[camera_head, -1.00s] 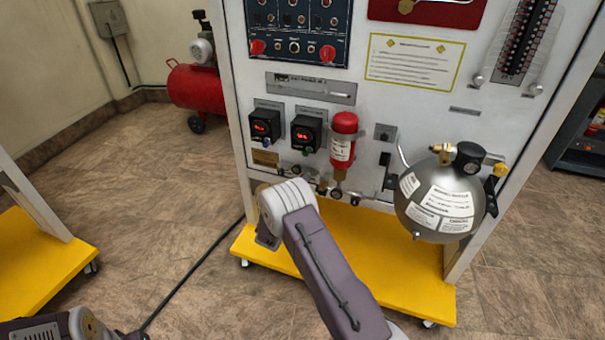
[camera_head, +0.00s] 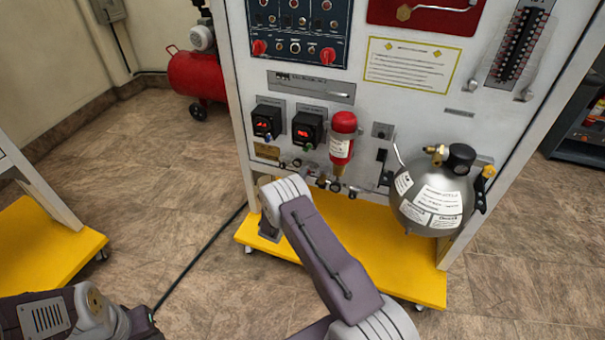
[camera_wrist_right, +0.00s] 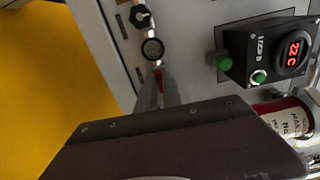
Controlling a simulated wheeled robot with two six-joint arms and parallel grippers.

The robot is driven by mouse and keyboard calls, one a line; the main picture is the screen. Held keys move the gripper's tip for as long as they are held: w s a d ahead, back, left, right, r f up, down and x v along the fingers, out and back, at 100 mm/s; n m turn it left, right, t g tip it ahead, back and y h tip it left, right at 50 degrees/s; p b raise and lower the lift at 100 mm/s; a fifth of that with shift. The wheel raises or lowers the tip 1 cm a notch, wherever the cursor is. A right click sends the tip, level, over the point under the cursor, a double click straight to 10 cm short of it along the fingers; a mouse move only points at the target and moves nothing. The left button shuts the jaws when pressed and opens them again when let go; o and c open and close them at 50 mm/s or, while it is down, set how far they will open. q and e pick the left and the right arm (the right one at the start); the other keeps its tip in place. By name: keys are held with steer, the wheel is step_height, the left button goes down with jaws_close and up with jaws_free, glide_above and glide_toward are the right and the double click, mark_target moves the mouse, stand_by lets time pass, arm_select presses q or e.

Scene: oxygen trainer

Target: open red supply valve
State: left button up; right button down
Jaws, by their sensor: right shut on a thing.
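The red supply valve's handle (camera_wrist_right: 158,76) shows as a small red piece between the fingertips of my right gripper (camera_wrist_right: 160,92) in the right wrist view. The gripper is shut on it, at the pipework along the panel's lower edge. The fingers and wrist body hide most of the handle, so its angle cannot be told. In the head view my right arm reaches up to the panel's lower part; its wrist hides the fingertips and valve there. My left arm's links show at the lower left, but its gripper is out of view.
A red cylinder (camera_head: 342,140), digital displays (camera_head: 307,130) and a steel sphere (camera_head: 432,203) are on the panel. The yellow base (camera_head: 405,275) lies below. A red compressor (camera_head: 197,76) stands behind.

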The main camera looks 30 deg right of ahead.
steer(key=shift+f+n, duration=0.1)
steer(key=shift+n, duration=0.3)
steer(key=c, duration=1.5)
jaws_free()
steer(key=shift+a, duration=0.1)
steer(key=p+v, duration=0.3)
steer(key=v, duration=0.6)
steer(key=shift+p, duration=0.4)
